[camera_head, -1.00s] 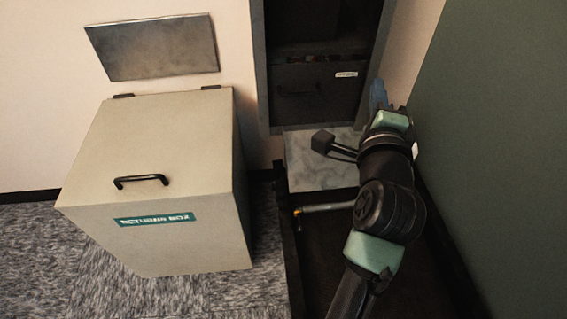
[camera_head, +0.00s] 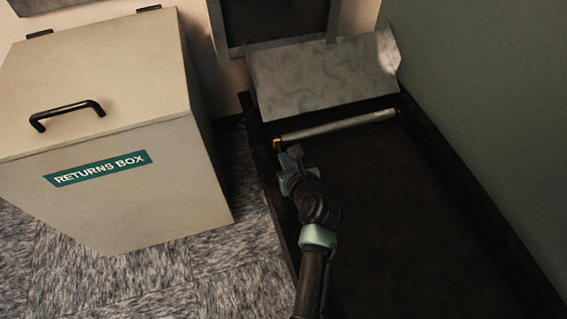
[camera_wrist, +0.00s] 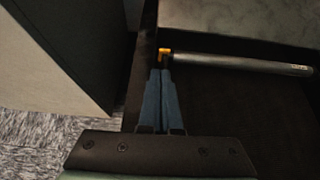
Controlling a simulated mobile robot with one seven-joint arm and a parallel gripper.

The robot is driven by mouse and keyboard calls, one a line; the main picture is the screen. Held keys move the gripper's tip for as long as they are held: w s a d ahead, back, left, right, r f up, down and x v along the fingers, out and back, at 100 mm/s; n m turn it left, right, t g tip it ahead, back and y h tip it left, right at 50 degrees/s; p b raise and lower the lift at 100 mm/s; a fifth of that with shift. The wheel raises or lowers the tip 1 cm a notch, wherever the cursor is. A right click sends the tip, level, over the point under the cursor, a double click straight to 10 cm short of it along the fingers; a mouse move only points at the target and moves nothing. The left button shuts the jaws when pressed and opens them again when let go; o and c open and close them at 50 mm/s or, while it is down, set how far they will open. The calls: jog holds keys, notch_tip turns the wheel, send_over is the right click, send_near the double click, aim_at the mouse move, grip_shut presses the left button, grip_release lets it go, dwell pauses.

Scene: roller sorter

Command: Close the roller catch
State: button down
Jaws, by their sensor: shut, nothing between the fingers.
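The roller catch is the small yellow-orange piece (camera_head: 277,143) at the left end of the silver roller (camera_head: 340,127). In the wrist view the catch (camera_wrist: 164,52) sits just beyond my fingertips, at the inner edge of the dark side rail. The roller (camera_wrist: 240,63) runs from it to the right. My gripper (camera_head: 286,158) is close in front of the catch. In the wrist view its two blue fingers (camera_wrist: 160,72) are together with nothing between them. I cannot tell whether the fingertips touch the catch, or the catch's exact position.
A beige returns box (camera_head: 110,150) with a black handle stands on the left. A grey sloped metal plate (camera_head: 320,75) lies behind the roller. A dark green wall (camera_head: 480,130) closes the right side. The dark bed (camera_head: 400,220) in front of the roller is clear.

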aim_at(274, 142)
jog(key=b+x, duration=0.3)
jog(key=x, duration=0.3)
jog(key=shift+s+f+b, duration=0.1)
jog(key=shift+f+b, duration=0.05)
jog(key=shift+b, duration=0.15)
jog(key=shift+w+a+f+b, duration=0.2)
jog(key=shift+w+b, duration=0.2)
jog(key=shift+w, duration=0.25)
jog(key=shift+r+p, duration=0.2)
jog(key=shift+p, duration=0.15)
jog(key=shift+r+p, duration=0.15)
jog(key=shift+p, duration=0.2)
jog(key=shift+w+g+p, duration=0.1)
jog(key=shift+g+p, duration=0.2)
jog(key=shift+p, duration=0.45)
